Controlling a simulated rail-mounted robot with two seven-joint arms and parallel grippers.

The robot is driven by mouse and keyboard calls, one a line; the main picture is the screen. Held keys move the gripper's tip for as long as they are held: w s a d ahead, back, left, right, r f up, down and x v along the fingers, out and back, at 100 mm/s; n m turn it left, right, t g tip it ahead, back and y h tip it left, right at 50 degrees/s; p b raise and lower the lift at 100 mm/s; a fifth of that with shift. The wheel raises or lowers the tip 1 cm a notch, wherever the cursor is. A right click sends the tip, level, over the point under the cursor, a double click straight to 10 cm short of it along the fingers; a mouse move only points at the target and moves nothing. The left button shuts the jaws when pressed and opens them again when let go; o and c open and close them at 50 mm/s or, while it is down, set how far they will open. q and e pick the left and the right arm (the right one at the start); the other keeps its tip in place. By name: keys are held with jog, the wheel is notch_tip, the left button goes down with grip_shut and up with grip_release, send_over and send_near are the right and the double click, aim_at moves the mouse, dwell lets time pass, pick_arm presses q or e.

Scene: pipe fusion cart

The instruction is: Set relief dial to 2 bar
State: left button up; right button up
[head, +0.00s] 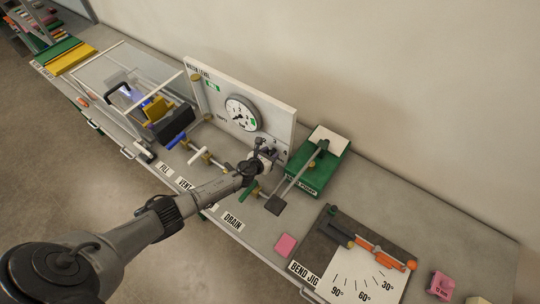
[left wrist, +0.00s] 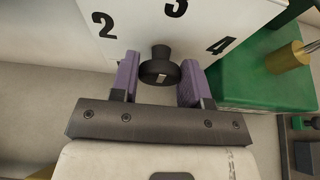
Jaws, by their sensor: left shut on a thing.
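The relief dial is a black round knob (left wrist: 159,70) with a small white mark, on the white panel (left wrist: 190,32) in the left wrist view. The printed numbers 2, 3 and 4 stand around it, with 2 at left, 3 above and 4 at right. I cannot tell which number the mark points to. My left gripper (left wrist: 160,82) has its purple fingers on either side of the knob, shut on it. In the head view my left gripper (head: 265,160) is at the panel's lower right and largely hides the dial. My right gripper is not in view.
A round gauge (head: 241,113) is on the panel left of the dial. A green pump (head: 318,165) with a long lever stands close at right. Valves (head: 205,158) line the bench at left. A bend jig (head: 362,270) and a pink block (head: 285,245) lie toward the right front.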

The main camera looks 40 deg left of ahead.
pick_arm(q)
jog(key=n+b, duration=0.1)
jog(key=n+h, duration=0.1)
jog(key=n+h+b, duration=0.1)
jog(key=shift+a+f+t+b, duration=0.2)
jog(key=shift+f+t+b, duration=0.05)
jog(key=shift+t+b, duration=0.1)
jog(key=n+h+b, duration=0.2)
jog(key=b, duration=0.1)
jog(key=shift+n, duration=0.4)
jog(key=shift+a+n+t+h+b, duration=0.1)
jog(key=shift+n+t+h+b, duration=0.25)
jog(key=shift+n+b, duration=0.35)
jog(key=shift+r, duration=0.1)
jog(key=o, duration=0.9)
jog(key=shift+r, duration=0.1)
